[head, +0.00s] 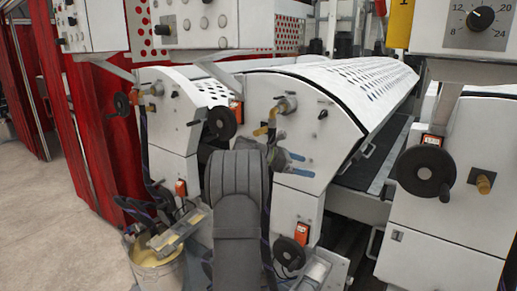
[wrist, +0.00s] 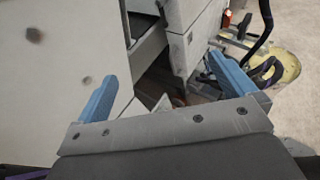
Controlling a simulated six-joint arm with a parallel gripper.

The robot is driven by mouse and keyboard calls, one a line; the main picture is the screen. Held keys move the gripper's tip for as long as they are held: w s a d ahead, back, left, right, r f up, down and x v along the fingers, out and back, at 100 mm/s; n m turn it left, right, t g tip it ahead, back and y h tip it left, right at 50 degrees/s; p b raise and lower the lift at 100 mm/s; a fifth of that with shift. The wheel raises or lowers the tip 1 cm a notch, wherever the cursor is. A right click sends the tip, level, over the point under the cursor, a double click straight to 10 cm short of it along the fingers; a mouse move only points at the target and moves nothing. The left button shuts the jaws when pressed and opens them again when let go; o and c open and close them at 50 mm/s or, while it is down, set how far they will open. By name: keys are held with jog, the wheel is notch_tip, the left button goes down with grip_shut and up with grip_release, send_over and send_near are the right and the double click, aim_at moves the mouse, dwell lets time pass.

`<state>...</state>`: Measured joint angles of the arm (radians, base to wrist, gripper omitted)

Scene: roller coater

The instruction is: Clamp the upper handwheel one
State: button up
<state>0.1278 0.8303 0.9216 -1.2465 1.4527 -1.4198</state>
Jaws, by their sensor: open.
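A black upper handwheel (head: 222,122) sits on the white panel of the middle machine section, left of centre in the head view. Another black handwheel (head: 427,172) is on the right-hand cabinet, and a smaller one (head: 122,105) is at the far left. I cannot tell which of them is number one. My gripper (head: 285,166) shows by its blue fingers beside the middle panel, right of the upper handwheel and partly behind my arm. In the wrist view my gripper (wrist: 163,70) is open and empty, with no handwheel between its fingers.
A lower handwheel (head: 289,253) is on the machine below my gripper. A bucket (head: 158,268) stands on the floor at lower left. The floor (head: 50,210) at left is clear.

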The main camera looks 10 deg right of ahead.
jog(key=c, duration=1.1)
jog(key=shift+w+d+f+m, duration=0.15)
jog(key=shift+d+f+m, duration=0.1)
jog(key=shift+m, duration=0.05)
jog(key=c, duration=0.7)
jog(key=w+d+f+m, duration=0.1)
jog(key=d+f+m, duration=0.1)
jog(key=m, duration=0.1)
jog(key=w+d+f+m+g+h, duration=0.1)
jog(key=f+m, duration=0.1)
jog(key=m, duration=0.1)
jog(key=w+d+f+m, duration=0.1)
jog(key=d+f+m, duration=0.1)
jog(key=shift+w+d+m+g+h, duration=0.15)
jog(key=shift+d+m+g+h, duration=0.15)
jog(key=shift+d+m, duration=0.1)
grip_shut()
jog(key=w+d+f+m+g+h, duration=0.1)
jog(key=d+f+m, duration=0.5)
jog(key=f+m, duration=0.2)
jog(key=shift+m+g+h, duration=0.3)
jog(key=shift+m+g, duration=0.1)
jog(key=shift+m, duration=1)
jog(key=shift+f, duration=0.1)
